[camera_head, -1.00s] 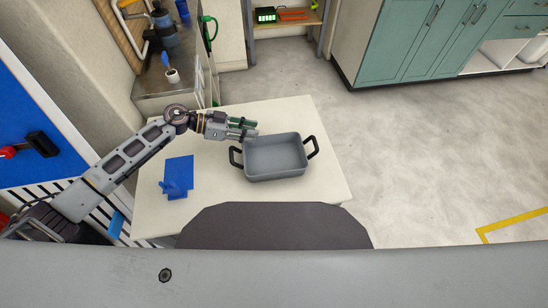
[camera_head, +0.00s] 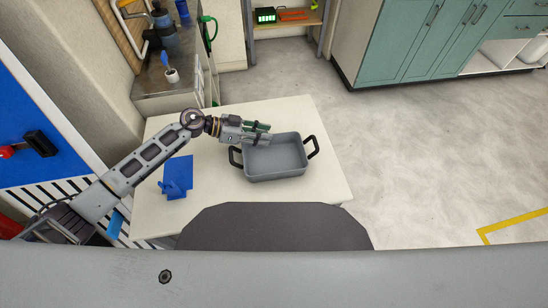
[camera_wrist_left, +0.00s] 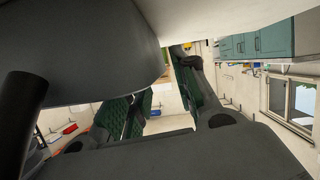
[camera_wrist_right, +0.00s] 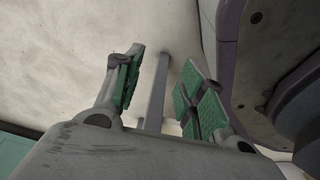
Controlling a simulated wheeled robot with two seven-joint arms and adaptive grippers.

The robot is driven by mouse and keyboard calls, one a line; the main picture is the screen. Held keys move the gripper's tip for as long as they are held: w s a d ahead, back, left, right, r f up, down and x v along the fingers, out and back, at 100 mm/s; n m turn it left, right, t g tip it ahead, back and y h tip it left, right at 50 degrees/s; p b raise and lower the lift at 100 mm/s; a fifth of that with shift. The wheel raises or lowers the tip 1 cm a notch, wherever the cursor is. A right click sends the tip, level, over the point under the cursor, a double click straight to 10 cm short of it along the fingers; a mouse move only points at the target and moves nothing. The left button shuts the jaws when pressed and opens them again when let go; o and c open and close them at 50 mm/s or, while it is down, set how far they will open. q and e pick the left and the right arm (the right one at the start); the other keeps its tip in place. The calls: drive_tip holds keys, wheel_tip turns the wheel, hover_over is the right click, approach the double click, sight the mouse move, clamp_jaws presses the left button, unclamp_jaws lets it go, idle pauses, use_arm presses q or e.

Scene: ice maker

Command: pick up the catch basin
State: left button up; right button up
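The catch basin is a grey rectangular pan (camera_head: 275,160) with a black handle at each short end, standing upright on the white table (camera_head: 220,190). In the left wrist view its grey side (camera_wrist_left: 85,50) fills the upper left. A dark handle (camera_wrist_left: 20,115) shows at that view's left edge. My left gripper (camera_head: 267,133) is at the basin's far left corner, by the rim; I cannot tell if it touches. Its green-padded fingers (camera_wrist_left: 160,100) are apart with nothing seen between them. My right gripper (camera_wrist_right: 160,90) is open and empty, and outside the head view.
A blue stand (camera_head: 178,176) is on the table's left side. A metal counter (camera_head: 180,95) with a small white cup (camera_head: 172,76) stands behind on the left. Teal cabinets (camera_head: 410,45) are at the back right. The floor right of the table is clear.

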use_arm(q)
drive_tip(key=shift+x, duration=0.8)
drive_tip(key=shift+c, duration=0.6)
drive_tip(key=c, duration=0.5)
clamp_jaws()
use_arm(e)
drive_tip(key=shift+w+r, duration=0.1)
drive_tip(key=shift+w, duration=0.1)
